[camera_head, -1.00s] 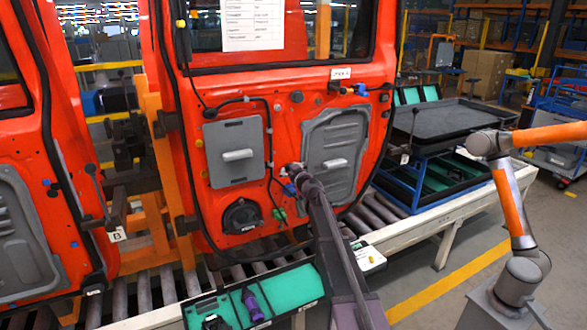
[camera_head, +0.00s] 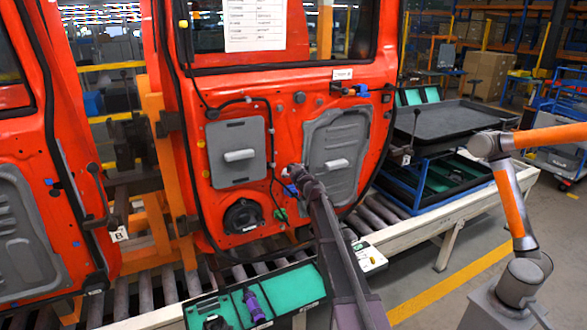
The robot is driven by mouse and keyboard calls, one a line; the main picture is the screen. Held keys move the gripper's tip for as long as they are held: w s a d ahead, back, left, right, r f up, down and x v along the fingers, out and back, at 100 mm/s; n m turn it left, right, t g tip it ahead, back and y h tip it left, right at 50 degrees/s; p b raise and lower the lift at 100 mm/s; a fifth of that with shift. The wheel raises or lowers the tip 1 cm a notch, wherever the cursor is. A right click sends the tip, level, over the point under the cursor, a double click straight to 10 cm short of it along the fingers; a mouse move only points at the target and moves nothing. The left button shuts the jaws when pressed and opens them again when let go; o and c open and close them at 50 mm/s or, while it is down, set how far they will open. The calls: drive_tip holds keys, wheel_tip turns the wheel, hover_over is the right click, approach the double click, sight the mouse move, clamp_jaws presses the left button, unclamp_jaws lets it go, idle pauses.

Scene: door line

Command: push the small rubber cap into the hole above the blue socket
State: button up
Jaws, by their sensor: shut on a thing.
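The orange-red door (camera_head: 290,130) hangs upright in front of me. A blue socket (camera_head: 291,189) shows on its lower middle, between two grey panels. My gripper (camera_head: 290,171) is at the door face just above this blue socket. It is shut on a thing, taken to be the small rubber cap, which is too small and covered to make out. The hole above the socket is hidden behind my gripper. I cannot tell whether the cap touches the door. A second blue part (camera_head: 361,89) sits at the door's upper right.
A green connector (camera_head: 280,215) and a black round speaker (camera_head: 243,216) are below the socket. A cable runs down left of my gripper. A green-lined tray (camera_head: 285,289) with a purple item (camera_head: 254,306) lies in front. Another door (camera_head: 35,180) hangs at left; an orange arm (camera_head: 512,200) stands right.

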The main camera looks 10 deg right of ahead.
drive_tip(key=shift+o, duration=0.4)
drive_tip(key=shift+w+d, duration=0.1)
drive_tip(key=shift+w, duration=0.3)
idle(0.4)
idle(0.8)
drive_tip(key=o, duration=1.1)
drive_tip(key=shift+c, duration=0.2)
drive_tip(key=shift+s+f, duration=0.1)
drive_tip(key=shift+s, duration=0.15)
